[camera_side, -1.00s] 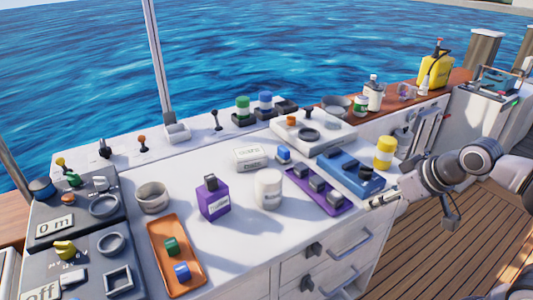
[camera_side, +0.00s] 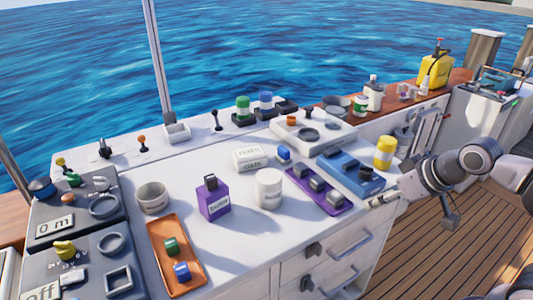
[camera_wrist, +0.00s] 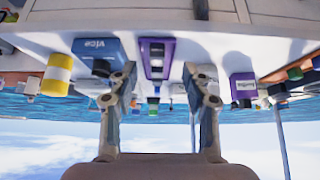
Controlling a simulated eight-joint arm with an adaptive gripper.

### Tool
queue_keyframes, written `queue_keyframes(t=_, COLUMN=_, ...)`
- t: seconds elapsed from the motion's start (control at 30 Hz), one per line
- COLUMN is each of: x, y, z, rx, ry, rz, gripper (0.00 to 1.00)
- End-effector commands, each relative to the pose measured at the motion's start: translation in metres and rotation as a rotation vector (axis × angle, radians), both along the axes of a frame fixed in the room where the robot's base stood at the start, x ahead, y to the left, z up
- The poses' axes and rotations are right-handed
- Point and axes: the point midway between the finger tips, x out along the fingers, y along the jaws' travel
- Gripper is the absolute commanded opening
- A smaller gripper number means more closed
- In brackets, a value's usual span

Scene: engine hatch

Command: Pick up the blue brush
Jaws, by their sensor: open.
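No object is plainly a brush in these views. In the side view a small blue-and-green pair lies on an orange tray (camera_side: 163,246): the blue piece (camera_side: 182,271) is at the near end. Another small blue block (camera_side: 284,154) sits beside a white box. I cannot tell which is the brush. My gripper (camera_side: 378,202) is at the counter's right front edge, well to the right of both pieces. In the wrist view my gripper (camera_wrist: 159,72) is open with nothing between its fingers.
A white jar (camera_side: 268,190) and purple bottle (camera_side: 213,202) stand mid-counter. Drawer handles (camera_side: 350,244) project in front.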

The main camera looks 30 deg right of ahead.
Motion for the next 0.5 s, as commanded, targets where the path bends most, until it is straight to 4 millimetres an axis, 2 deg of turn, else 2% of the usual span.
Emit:
queue_keyframes(t=0.27, x=0.006, y=0.0, z=0.005, rx=0.0, ry=0.004, rz=0.0, gripper=0.49)
queue_keyframes(t=0.37, x=0.02, y=0.0, z=0.017, rx=0.0, ry=0.014, rz=0.0, gripper=0.49)
queue_keyframes(t=0.5, x=0.054, y=0.0, z=0.039, rx=0.0, ry=0.04, rz=0.0, gripper=0.49)
